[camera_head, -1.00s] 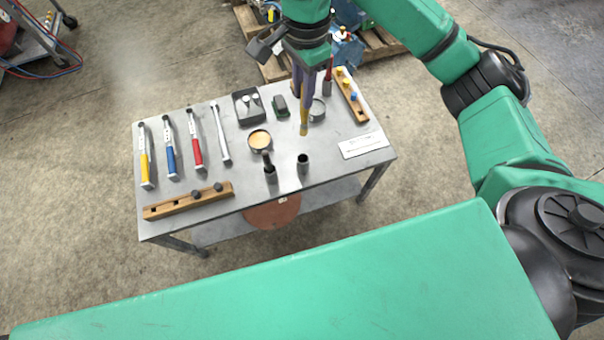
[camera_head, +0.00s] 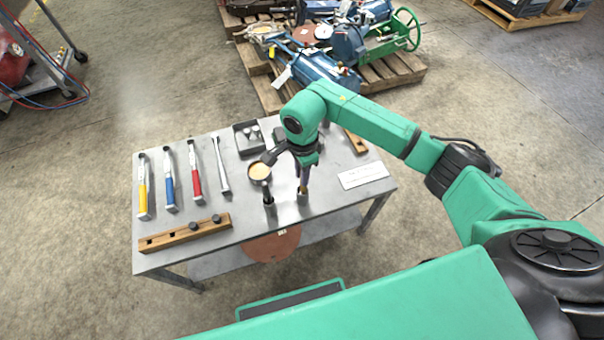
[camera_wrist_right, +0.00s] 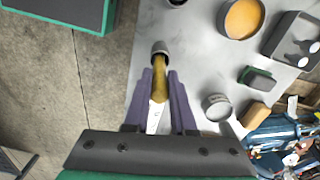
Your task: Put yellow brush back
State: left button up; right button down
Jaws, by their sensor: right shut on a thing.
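My right gripper (camera_head: 304,180) is over the front middle of the grey table and also shows in the wrist view (camera_wrist_right: 160,98). Its purple fingers are shut on the yellow brush (camera_wrist_right: 159,84), which hangs down from them. The brush's lower end is at the mouth of a small grey cup (camera_wrist_right: 160,47), which also shows in the head view (camera_head: 303,198). The end looks to be inside the rim, but I cannot tell how deep. My left gripper is not in view.
A second cup with a dark-handled tool (camera_head: 268,200) stands close to the left. A round tin (camera_head: 259,172) is behind it. Torque wrenches (camera_head: 169,180) and a wooden rack (camera_head: 186,232) are on the left; a white label (camera_head: 363,176) is on the right.

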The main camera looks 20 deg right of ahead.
jog(key=shift+f, duration=0.5)
jog(key=c, duration=0.8)
grip_release()
jog(key=shift+r, duration=0.1)
jog(key=shift+o, duration=0.2)
jog(key=shift+r, duration=0.1)
notch_tip(320, 180, up, 12)
jog(key=shift+r, duration=0.1)
